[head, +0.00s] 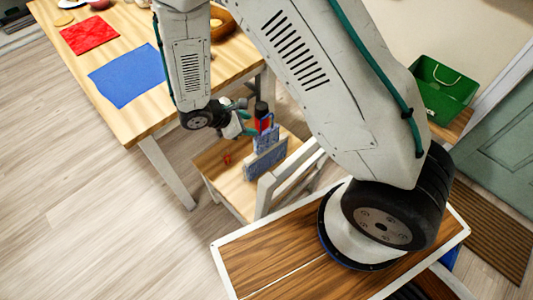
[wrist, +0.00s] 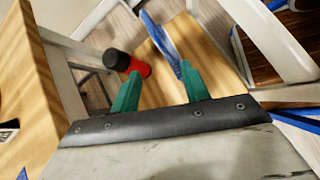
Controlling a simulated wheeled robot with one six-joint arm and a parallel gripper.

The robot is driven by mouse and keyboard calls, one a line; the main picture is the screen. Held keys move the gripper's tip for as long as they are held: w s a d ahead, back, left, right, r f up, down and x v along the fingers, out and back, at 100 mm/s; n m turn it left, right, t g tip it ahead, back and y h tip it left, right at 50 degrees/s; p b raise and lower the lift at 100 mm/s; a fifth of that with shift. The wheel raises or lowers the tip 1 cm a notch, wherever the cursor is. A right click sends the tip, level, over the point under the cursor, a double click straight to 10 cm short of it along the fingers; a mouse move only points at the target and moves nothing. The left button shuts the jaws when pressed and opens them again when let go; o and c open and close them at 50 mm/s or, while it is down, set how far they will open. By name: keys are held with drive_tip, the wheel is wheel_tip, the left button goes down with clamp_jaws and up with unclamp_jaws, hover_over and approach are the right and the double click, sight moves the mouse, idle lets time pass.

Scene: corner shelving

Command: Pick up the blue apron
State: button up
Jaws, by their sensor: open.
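A flat blue cloth (head: 128,75) lies on the wooden table in the head view. A blue-and-white patterned upright piece (head: 266,158) stands on the chair seat, and a thin blue upright piece shows in the wrist view (wrist: 160,40). I cannot tell for certain which of these is the apron. My gripper (head: 243,122) is over the chair, beside the upright blue pieces. In the wrist view its green fingers (wrist: 160,88) are apart, with the blue piece just beyond the right fingertip. Nothing is clearly held between them.
A black-and-red cylinder (wrist: 136,67) stands near the left fingertip. The white chair back (head: 285,182) rises beside the seat (head: 228,172). The table (head: 110,45) carries a red cloth (head: 89,35). A green bin (head: 443,88) stands at the right. The floor at left is clear.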

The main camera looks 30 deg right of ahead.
sight(255, 152)
drive_tip(key=f+n, duration=0.1)
drive_tip(key=f, duration=0.2)
drive_tip(key=s+a+f+n, duration=0.1)
drive_tip(key=f, duration=0.2)
drive_tip(key=a+f+n, duration=0.1)
drive_tip(key=f, duration=0.3)
drive_tip(key=shift+s+a+n+t, duration=0.1)
drive_tip(key=shift+s+n+t, duration=0.25)
drive_tip(key=shift+n+t, duration=0.05)
drive_tip(key=shift+s+f, duration=0.15)
drive_tip(key=shift+f, duration=0.6)
drive_tip(key=x, duration=0.7)
drive_tip(key=shift+s+d+f, duration=0.1)
drive_tip(key=shift+s+d, duration=0.05)
drive_tip(key=shift+d, duration=0.1)
clamp_jaws()
